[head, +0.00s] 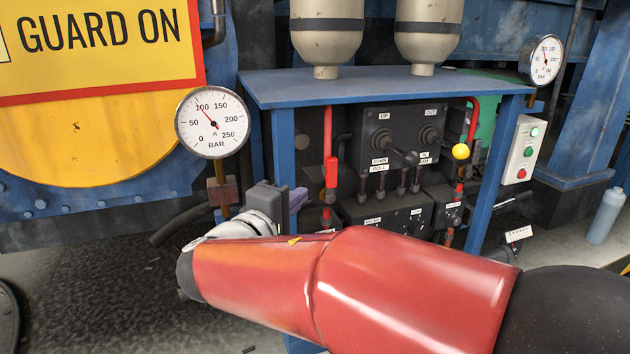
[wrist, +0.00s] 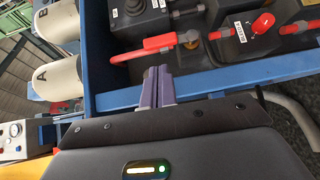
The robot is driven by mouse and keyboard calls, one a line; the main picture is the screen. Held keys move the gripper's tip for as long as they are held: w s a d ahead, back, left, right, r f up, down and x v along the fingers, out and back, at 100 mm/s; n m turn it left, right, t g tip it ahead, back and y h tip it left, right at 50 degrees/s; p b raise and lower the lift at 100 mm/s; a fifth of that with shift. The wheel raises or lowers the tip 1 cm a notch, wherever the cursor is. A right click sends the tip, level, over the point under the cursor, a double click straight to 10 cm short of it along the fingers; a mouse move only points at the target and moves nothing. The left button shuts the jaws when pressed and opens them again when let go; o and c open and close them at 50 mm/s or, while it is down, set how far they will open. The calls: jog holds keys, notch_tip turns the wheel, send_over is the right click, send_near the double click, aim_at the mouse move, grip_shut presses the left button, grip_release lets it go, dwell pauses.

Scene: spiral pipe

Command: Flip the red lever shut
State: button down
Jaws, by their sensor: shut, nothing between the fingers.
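The red lever (head: 331,172) stands upright at the left side of the control bay under the blue frame, with its thick grip at the lower part. In the wrist view a red lever (wrist: 145,46) lies across the picture just beyond my fingertips. My gripper (wrist: 158,74) is shut and empty, its purple fingers side by side near the blue frame edge. A small gap seems to separate the fingertips from the lever; I cannot tell whether they touch.
A blue frame (head: 385,88) surrounds the bay, with its post (head: 284,150) beside my gripper. A pressure gauge (head: 212,122) stands at the left. A black control box (head: 402,135) with joysticks and a yellow-knobbed red lever (head: 461,151) are further right.

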jog(key=shift+w+a+r+t, duration=0.15)
jog(key=shift+a+t, duration=0.15)
jog(key=shift+a, duration=0.3)
jog(key=p, duration=0.1)
send_near(315, 175)
jog(key=w+d+r, duration=0.1)
jog(key=w+d, duration=0.1)
jog(key=d, duration=0.1)
jog(key=w+d+r, duration=0.1)
jog(key=shift+w+d+r, duration=0.2)
jog(key=shift+d+r, duration=0.1)
jog(key=shift+d, duration=0.05)
